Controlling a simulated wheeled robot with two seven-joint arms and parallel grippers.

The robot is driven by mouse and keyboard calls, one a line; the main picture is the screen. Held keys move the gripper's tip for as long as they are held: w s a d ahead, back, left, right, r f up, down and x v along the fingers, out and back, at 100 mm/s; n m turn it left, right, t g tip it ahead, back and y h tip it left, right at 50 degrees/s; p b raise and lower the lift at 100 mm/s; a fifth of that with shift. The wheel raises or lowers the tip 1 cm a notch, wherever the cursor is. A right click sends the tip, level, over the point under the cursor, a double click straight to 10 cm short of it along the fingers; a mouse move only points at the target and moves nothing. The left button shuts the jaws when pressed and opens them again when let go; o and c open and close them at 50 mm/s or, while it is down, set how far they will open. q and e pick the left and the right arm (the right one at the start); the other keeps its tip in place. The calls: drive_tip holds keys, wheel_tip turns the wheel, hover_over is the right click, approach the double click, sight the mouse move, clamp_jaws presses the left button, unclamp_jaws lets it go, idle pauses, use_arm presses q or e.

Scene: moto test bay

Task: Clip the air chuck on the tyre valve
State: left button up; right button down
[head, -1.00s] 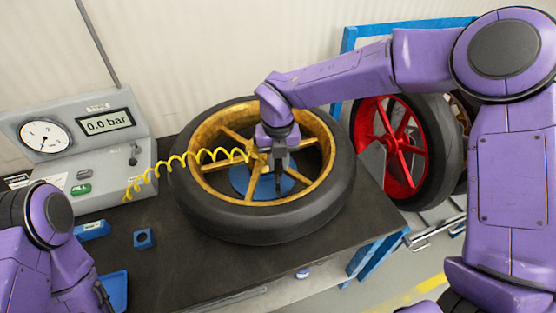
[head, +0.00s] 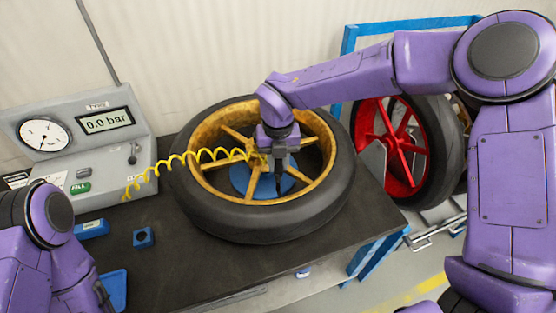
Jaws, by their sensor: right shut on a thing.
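A black tyre (head: 262,223) on a gold spoked wheel (head: 210,186) lies flat on the dark bench. My right gripper (head: 281,180) reaches down inside the wheel's rim, over the blue disc at its middle. It is shut on the air chuck, which the fingers mostly hide. A yellow coiled hose (head: 185,158) runs from the gauge box to this gripper. The valve cannot be made out; the gripper and spokes crowd that spot. My left arm shows at the lower left, with its gripper outside the picture.
A grey gauge box (head: 140,179) reading 0.0 bar stands at the back left. A blue block (head: 143,237), a blue label piece (head: 92,229) and a blue tray (head: 116,287) lie on the bench (head: 190,270). A red wheel (head: 400,150) stands in a rack at the right.

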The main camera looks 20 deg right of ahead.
drive_tip(key=shift+f+b, duration=0.3)
drive_tip(key=shift+f, duration=0.2)
idle(1.6)
drive_tip(key=shift+c, duration=2.3)
unclamp_jaws()
drive_tip(key=shift+r+p, duration=2.8)
drive_tip(key=shift+r, duration=0.75)
drive_tip(key=shift+f, duration=0.1)
